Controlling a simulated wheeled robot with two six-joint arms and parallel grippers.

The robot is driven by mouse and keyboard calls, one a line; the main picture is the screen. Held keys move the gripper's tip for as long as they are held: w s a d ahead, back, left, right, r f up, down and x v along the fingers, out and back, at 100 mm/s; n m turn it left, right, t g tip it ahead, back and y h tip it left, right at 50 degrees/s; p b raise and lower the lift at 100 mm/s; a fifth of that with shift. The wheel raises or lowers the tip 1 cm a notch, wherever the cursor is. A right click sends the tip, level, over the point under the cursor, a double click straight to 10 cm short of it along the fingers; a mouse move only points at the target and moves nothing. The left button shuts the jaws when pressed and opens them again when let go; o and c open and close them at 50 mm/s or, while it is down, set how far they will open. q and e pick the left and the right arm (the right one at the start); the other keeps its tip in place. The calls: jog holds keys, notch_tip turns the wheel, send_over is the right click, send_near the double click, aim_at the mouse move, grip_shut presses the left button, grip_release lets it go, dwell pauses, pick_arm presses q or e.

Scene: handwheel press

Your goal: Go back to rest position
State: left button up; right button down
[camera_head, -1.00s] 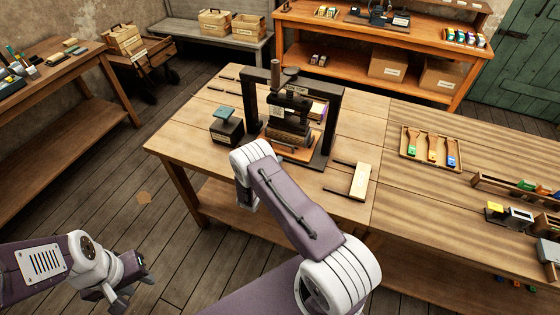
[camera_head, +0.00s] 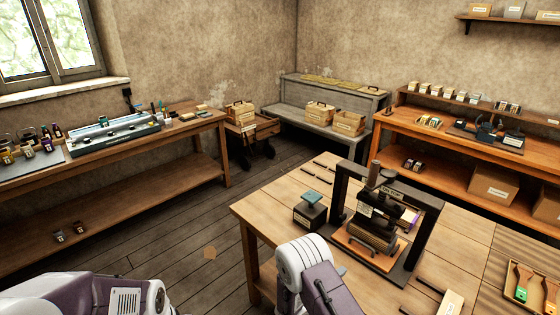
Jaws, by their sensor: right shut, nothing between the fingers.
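My right arm comes up from the bottom middle, and its white rounded joint ends at the near left edge of the wooden table. The black handwheel press (camera_head: 378,215) stands upright on the table, apart from my right arm.
A side bench (camera_head: 190,132) with tools runs along the left wall. A shelf bench (camera_head: 462,158) and a grey bench (camera_head: 290,118) stand behind.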

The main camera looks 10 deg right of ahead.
jog(key=d+r+m+g+h, duration=0.2)
jog(key=d+r+m, duration=0.3)
jog(key=r, duration=0.7)
jog(key=s+d+r+m+g+y, duration=0.1)
jog(key=s+d+r+m+g, duration=0.15)
jog(key=s+m, duration=0.3)
jog(key=s+d+r+m+g+y, duration=0.1)
jog(key=s+m+g, duration=0.35)
jog(key=s, duration=0.25)
jog(key=s+a+f+m+y, duration=0.3)
jog(key=s+a+m+y, duration=0.45)
jog(key=s+m, duration=0.4)
jog(key=w+a+f+m+y, duration=0.1)
jog(key=a+m+y, duration=0.1)
jog(key=a+m, duration=0.3)
jog(key=w+a+f+m+t+y, duration=0.1)
jog(key=a+m, duration=0.4)
jog(key=m, duration=0.7)
jog(key=shift+w+f+y, duration=0.25)
jog(key=shift+w+y, duration=0.15)
jog(key=shift+y, duration=0.25)
